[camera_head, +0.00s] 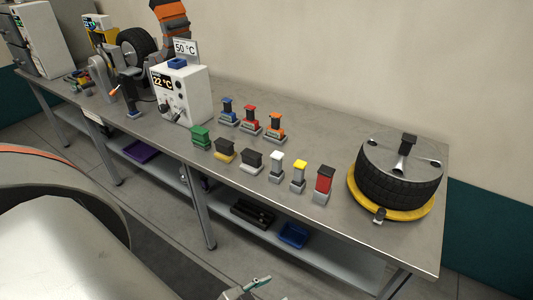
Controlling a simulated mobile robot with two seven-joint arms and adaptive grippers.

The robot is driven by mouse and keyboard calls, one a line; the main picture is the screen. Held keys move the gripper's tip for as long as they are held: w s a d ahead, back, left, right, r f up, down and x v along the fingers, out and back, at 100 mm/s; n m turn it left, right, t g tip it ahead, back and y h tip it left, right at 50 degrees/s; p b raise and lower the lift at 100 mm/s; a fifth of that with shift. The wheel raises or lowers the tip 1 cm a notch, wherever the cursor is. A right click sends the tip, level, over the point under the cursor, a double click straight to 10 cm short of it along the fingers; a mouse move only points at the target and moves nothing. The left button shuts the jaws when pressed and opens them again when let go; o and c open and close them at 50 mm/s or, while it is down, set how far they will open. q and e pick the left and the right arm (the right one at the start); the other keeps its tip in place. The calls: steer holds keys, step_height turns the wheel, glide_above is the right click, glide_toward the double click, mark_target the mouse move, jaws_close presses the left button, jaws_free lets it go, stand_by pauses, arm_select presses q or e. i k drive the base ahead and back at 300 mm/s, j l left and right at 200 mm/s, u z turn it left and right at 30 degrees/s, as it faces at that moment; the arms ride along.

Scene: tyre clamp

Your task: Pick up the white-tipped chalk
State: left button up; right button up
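The white-tipped chalk (276,166) is most likely the small upright piece with a white top and a pale grey base. It stands on the grey workbench (330,222), near the front edge. It is in a row between a dark-topped block with a white base (251,162) and a yellow-topped piece (298,176). Nothing touches it from above. Neither of my grippers can be made out clearly. A small grey and teal part shows at the bottom edge, well below the bench, and I cannot tell what it is.
Blue, red and orange stamp-like pieces (250,121) stand behind. A tyre (398,180) on a yellow ring is at right, a white control box (181,93) at left. Trays lie on the lower shelf.

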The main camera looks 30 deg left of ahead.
mark_target(276, 157)
steer(key=u, duration=1)
